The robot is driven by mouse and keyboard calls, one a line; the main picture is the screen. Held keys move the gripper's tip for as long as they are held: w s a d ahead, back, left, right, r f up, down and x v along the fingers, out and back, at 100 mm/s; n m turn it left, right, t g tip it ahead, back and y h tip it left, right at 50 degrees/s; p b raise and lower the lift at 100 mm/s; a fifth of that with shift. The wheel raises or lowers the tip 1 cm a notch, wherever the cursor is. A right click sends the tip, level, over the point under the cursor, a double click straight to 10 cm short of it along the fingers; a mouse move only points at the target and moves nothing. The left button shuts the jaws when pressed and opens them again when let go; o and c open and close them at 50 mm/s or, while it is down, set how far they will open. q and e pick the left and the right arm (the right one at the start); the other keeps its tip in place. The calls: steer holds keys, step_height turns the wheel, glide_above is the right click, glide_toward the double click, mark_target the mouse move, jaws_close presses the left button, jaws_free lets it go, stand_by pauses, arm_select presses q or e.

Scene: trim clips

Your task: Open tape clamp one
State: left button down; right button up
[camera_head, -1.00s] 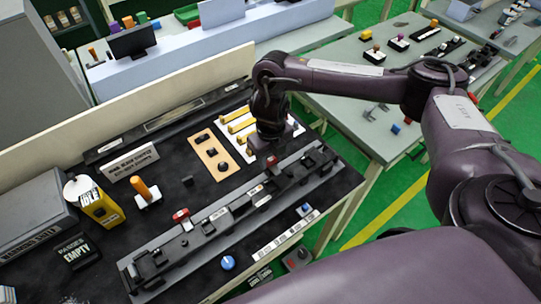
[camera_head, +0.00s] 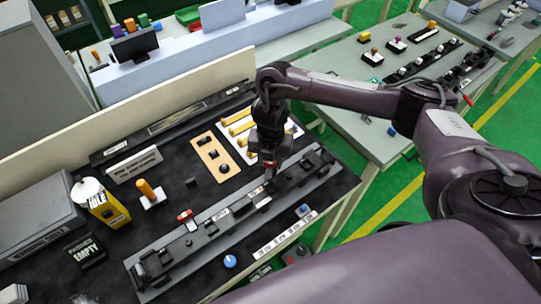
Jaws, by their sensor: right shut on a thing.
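The long grey fixture rail (camera_head: 205,236) lies across the black bench. One clamp with a red handle (camera_head: 185,215) stands near the middle of the rail. A second clamp with a red handle (camera_head: 269,164) is nearer the right end. I cannot read which one is clamp one. My right gripper (camera_head: 269,168) points down over the right part of the rail, shut on the second red handle, and its fingers partly hide it. My left gripper is out of view.
Behind the rail are a tan block board (camera_head: 211,153), a white tray with yellow bars (camera_head: 238,119) and an orange-handled tool (camera_head: 147,190). A blue knob (camera_head: 230,261) is in front of the rail.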

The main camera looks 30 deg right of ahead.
steer(key=m+p, duration=0.3)
steer(key=m, duration=0.2)
steer(key=shift+r, duration=0.1)
steer(key=shift+m, duration=0.3)
stand_by(0.4)
steer(key=o, duration=1)
steer(key=shift+r, duration=0.25)
step_height(320, 180, up, 7)
steer(key=shift+r+p, duration=0.1)
steer(key=shift+p, duration=0.6)
steer(key=shift+s, duration=0.1)
